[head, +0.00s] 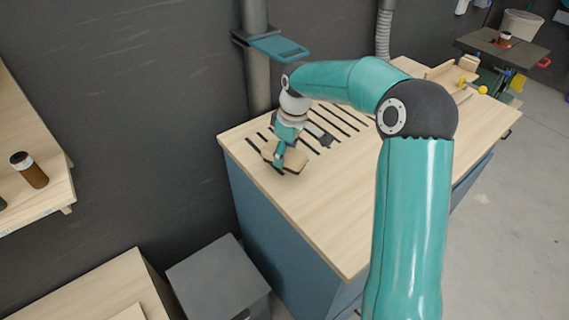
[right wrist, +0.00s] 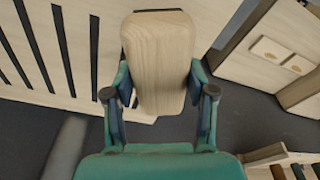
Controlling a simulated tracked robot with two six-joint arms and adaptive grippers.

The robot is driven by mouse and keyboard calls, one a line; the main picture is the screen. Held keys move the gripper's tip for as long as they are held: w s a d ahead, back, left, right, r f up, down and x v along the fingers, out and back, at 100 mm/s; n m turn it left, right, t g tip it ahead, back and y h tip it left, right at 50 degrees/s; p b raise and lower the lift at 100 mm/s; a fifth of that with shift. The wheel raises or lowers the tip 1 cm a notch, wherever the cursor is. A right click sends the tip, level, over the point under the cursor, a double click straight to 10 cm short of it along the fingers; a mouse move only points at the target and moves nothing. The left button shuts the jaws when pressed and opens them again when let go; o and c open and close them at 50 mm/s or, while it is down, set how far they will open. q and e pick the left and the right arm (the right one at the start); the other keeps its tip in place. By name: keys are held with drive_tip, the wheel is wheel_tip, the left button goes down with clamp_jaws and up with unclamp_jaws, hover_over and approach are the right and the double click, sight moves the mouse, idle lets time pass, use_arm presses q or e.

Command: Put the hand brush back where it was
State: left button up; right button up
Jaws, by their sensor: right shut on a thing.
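The hand brush shows its pale wooden back (right wrist: 158,50) in the right wrist view, between the two fingers of my right gripper (right wrist: 160,95). In the head view the right gripper (head: 281,155) points down over the left end of the slotted workbench (head: 330,215), shut on the brush (head: 296,162). The brush looks low over the bench top or on it; I cannot tell whether it touches. Its bristles are hidden. My left gripper is not in view.
Dark slots run across the bench top beside the brush. A grey box (head: 218,278) is on the floor beside the bench. A teal bracket (head: 275,47) is on the pipe behind. The bench's front part is clear.

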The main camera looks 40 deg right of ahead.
sight(285, 163)
wheel_tip(285, 163, down, 4)
drive_tip(key=shift+f, duration=0.1)
drive_tip(key=o, duration=1.2)
drive_tip(key=r, duration=0.4)
drive_tip(key=s+r, duration=0.1)
drive_tip(key=r, duration=0.7)
drive_tip(key=shift+s+d, duration=0.2)
drive_tip(key=shift+s, duration=0.2)
drive_tip(key=shift+r, duration=0.1)
